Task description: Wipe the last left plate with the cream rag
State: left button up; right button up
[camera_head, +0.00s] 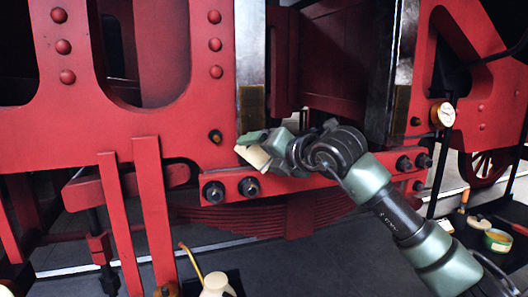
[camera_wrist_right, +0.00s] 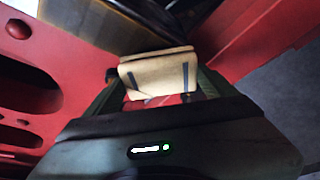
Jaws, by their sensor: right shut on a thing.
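The left plate (camera_head: 249,45) is an upright shiny metal strip on the red frame, with a dark brownish patch (camera_head: 251,103) at its lower end. My right gripper (camera_head: 262,146) is shut on the cream rag (camera_head: 254,157), just below that patch. In the right wrist view the folded cream rag (camera_wrist_right: 158,72) sits between the fingers, and the plate's brownish end (camera_wrist_right: 100,30) shows beyond it at upper left. I cannot tell whether the rag touches the plate. My left gripper is not in view.
A second metal plate (camera_head: 404,50) with a brownish lower end stands to the right, behind my right arm. A round gauge (camera_head: 443,115) is beyond it. Bolts (camera_head: 249,187) stick out below the rag.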

jog(key=shift+w+a, duration=0.25)
jog(key=shift+w, duration=0.55)
dwell(0.6)
jog(key=shift+r, duration=0.1)
jog(key=shift+s+r+p, duration=0.1)
jog(key=shift+r+p, duration=0.75)
jog(key=shift+r, duration=1.05)
jog(key=shift+r+p, duration=0.8)
jog(key=shift+r, duration=0.8)
jog(key=shift+r+p, duration=2)
jog(key=shift+r, duration=2.3)
jog(key=shift+f+b, duration=0.15)
jog(key=shift+b, duration=0.25)
notch_tip(320, 180, down, 16)
jog(key=b, duration=1.5)
jog(key=shift+r, duration=0.2)
